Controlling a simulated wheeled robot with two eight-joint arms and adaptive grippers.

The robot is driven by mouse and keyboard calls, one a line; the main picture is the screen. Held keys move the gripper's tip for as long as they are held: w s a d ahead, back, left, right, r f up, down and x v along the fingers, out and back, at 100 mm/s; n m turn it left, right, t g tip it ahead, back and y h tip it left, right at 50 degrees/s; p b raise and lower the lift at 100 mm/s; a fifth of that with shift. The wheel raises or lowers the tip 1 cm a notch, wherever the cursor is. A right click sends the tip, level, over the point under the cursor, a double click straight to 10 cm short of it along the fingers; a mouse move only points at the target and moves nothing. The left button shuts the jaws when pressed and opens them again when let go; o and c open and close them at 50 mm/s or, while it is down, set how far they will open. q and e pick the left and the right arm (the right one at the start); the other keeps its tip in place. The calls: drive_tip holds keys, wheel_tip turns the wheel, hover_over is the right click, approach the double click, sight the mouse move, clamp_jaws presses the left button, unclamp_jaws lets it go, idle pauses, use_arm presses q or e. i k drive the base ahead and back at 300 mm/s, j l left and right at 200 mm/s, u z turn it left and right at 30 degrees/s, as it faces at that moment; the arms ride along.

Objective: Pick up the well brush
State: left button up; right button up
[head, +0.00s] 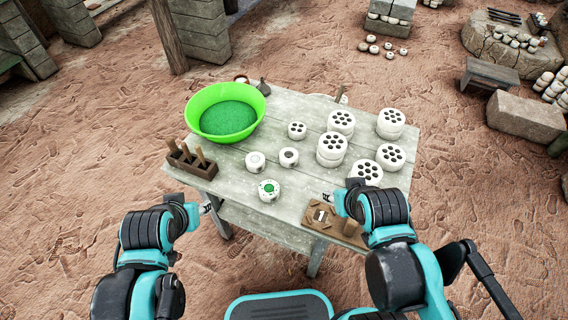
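I cannot tell for sure which thing is the well brush. A dark wooden rack (189,166) at the table's left edge holds several upright tools with pale wooden handles (200,153); their lower ends are hidden in it. My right gripper (328,200) is over the front right, close to the marked board. Both look empty; their finger gaps are too small to judge.
A green bowl (190,104) with green contents stands at the back left of the grey plank table (235,178). White round pieces with dark holes (332,146) fill the right side. A white piece with a green centre (269,190) lies near the front.

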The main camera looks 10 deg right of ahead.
sight(183, 144)
drive_tip(key=i+j+u, duration=0.1)
drive_tip(key=j+u, duration=0.4)
drive_tip(key=i+j+z, duration=0.6)
drive_tip(key=j, duration=0.15)
drive_tip(key=i+j+z, duration=0.15)
drive_tip(key=j+z, duration=0.15)
drive_tip(key=j, duration=0.15)
